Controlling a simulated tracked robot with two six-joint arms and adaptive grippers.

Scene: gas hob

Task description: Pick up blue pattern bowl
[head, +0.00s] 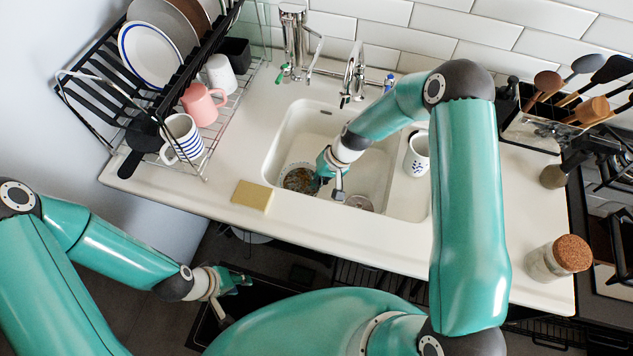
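A bowl (299,178) sits in the left part of the sink, with a pale rim and a brownish, mottled inside. Its outer pattern is mostly hidden. My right gripper (330,188) reaches down into the sink at the bowl's right edge. Its fingers look spread, with one close to the bowl's rim; contact is unclear. My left gripper (231,296) is open and empty, in front of the counter and well away from the bowl.
A white sink (277,150) surrounds the bowl, with a drain (359,202) to its right. A faucet (354,75) stands behind. A yellow sponge (253,195) lies on the front edge. A patterned mug (417,157) stands right; a dish rack (205,150) stands left.

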